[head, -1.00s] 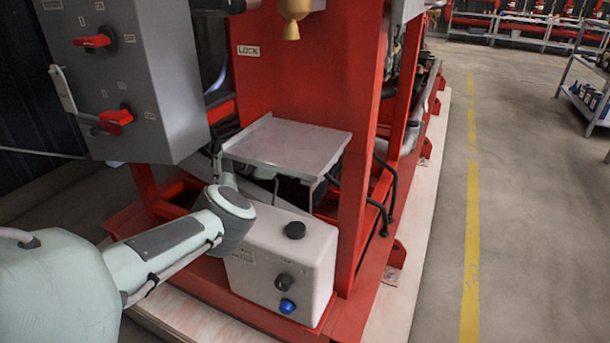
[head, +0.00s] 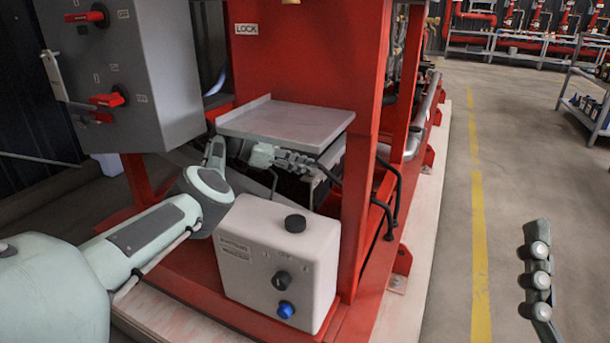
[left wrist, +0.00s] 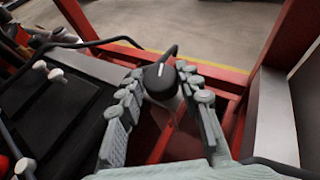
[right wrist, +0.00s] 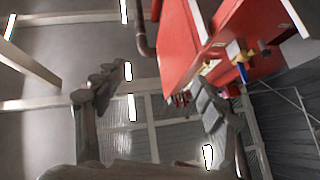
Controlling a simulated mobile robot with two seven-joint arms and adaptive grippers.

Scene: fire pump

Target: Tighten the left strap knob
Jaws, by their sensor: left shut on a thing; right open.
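A black round knob (left wrist: 160,80) with a small white mark on top stands between the fingers of my left gripper (left wrist: 162,98) in the left wrist view. The fingers are closed around its sides. In the head view my left gripper (head: 285,160) reaches under the grey shelf plate, where the knob is hidden. A black battery-like box (left wrist: 52,118) with white caps is left of the knob in the left wrist view. My right gripper (head: 538,270) hangs over open floor at the right of the head view. Its fingers are apart and empty in the right wrist view (right wrist: 158,95).
The grey shelf plate (head: 285,126) is just above my left gripper. A red post (head: 366,170) and black bent pipes (head: 388,215) are to the right. A grey cabinet (head: 150,70) is at left.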

